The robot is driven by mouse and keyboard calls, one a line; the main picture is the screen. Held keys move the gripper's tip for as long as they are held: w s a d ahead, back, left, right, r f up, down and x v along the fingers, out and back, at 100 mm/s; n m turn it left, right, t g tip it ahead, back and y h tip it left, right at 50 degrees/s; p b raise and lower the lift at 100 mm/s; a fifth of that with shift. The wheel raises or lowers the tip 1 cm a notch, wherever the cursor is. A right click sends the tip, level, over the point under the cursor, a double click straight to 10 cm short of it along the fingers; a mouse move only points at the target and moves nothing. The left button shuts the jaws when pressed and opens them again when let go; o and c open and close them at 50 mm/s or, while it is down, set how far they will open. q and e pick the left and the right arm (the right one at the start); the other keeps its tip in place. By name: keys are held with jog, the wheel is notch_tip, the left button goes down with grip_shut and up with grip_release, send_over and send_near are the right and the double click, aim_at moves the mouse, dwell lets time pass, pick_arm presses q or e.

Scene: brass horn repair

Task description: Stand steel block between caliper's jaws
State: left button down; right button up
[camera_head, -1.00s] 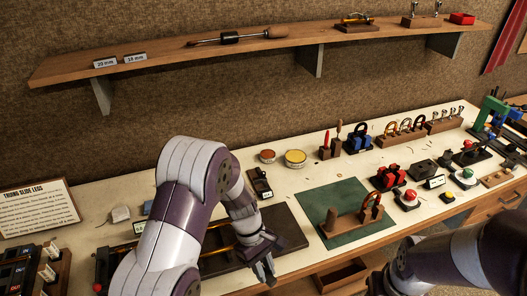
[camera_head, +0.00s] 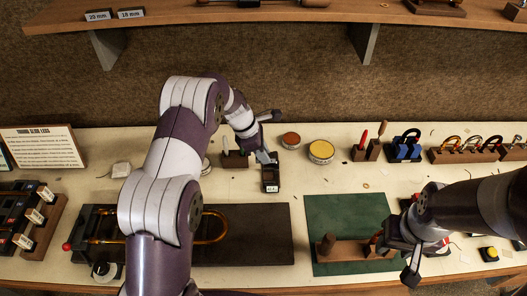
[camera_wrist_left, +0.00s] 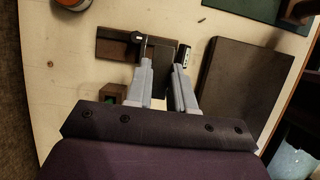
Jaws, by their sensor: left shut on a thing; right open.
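The caliper (camera_head: 270,172), dark with a small white readout label, lies on the cream tabletop behind the dark board. In the left wrist view its brown base (camera_wrist_left: 112,48) sits ahead of the fingertips, with a pale metal jaw beside them. My left gripper (camera_head: 266,157) points down at the caliper's back end. Its fingers also show in the left wrist view (camera_wrist_left: 163,66), a narrow gap apart. They are shut on the steel block, which is mostly hidden between them; I cannot tell if it touches the caliper. My right gripper (camera_head: 394,260) is open over the green mat's right side.
A small brown holder (camera_head: 235,159) stands just left of the caliper. Red (camera_head: 291,139) and yellow (camera_head: 321,151) tins stand behind and right. The dark board (camera_head: 262,235) with a brass slide and the green mat (camera_head: 335,212) lie in front.

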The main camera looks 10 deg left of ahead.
pick_arm(q)
jog(key=shift+s, duration=0.1)
jog(key=shift+w+f, duration=0.25)
jog(key=shift+w+f+b, duration=0.1)
jog(key=shift+f+b, duration=0.2)
jog(key=shift+f, duration=0.05)
jog(key=shift+s+f+b, duration=0.2)
jog(key=shift+f+b, duration=0.75)
jog(key=shift+f, duration=0.3)
jog(key=shift+f+b, duration=0.3)
jog(key=shift+f, duration=0.05)
jog(key=shift+w+f, duration=0.1)
jog(key=shift+f, duration=0.2)
